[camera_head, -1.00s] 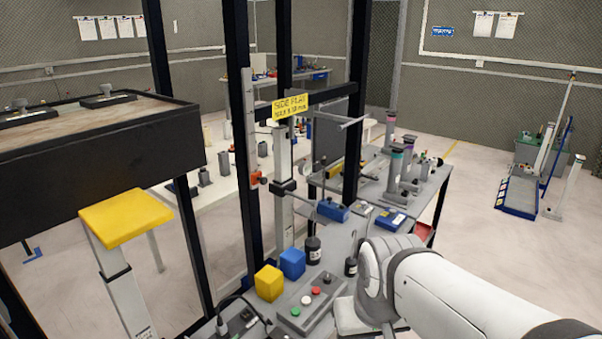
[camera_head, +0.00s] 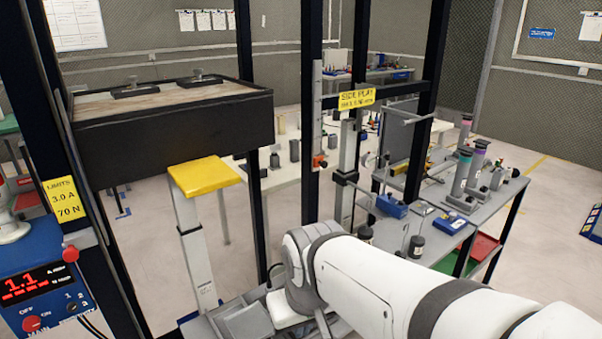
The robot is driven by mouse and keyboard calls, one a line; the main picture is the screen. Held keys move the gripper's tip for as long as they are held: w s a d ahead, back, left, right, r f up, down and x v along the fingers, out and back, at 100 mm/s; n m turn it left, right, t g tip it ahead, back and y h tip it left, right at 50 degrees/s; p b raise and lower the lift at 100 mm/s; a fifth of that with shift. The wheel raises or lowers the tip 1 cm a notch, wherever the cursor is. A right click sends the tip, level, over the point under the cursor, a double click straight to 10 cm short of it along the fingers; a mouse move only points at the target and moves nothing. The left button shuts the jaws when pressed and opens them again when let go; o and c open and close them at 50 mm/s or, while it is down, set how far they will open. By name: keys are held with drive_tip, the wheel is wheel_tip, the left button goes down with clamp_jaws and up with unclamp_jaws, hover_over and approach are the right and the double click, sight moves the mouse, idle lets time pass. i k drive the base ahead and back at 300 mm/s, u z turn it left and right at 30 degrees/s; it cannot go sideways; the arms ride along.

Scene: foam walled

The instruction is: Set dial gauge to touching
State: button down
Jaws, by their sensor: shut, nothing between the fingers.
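I cannot pick out a dial gauge with certainty. A yellow SIDE PLAY sign (camera_head: 357,98) hangs on the dark frame. Left of it is an upright scale (camera_head: 317,105) with an orange slider (camera_head: 320,161) low on it. A pale post (camera_head: 349,150) with a black clamp (camera_head: 345,177) stands under the sign. My white arm reaches in from the lower right, in front of the bench. Its end bends down at the lower middle, and my gripper's fingers do not show. No contact with any of these things is visible.
A blue control box (camera_head: 45,285) at the left reads 1.1, beside a yellow LIMITS label (camera_head: 62,200). A yellow-topped stand (camera_head: 204,176) and a dark-sided platform (camera_head: 170,133) stand behind dark uprights. The grey bench (camera_head: 480,210) at the right holds several instruments.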

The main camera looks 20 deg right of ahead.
sight(388, 203)
drive_tip(key=u, duration=0.3)
drive_tip(key=k, duration=0.95)
drive_tip(key=z, duration=1.5)
drive_tip(key=i, duration=1.5)
drive_tip(key=z, duration=0.05)
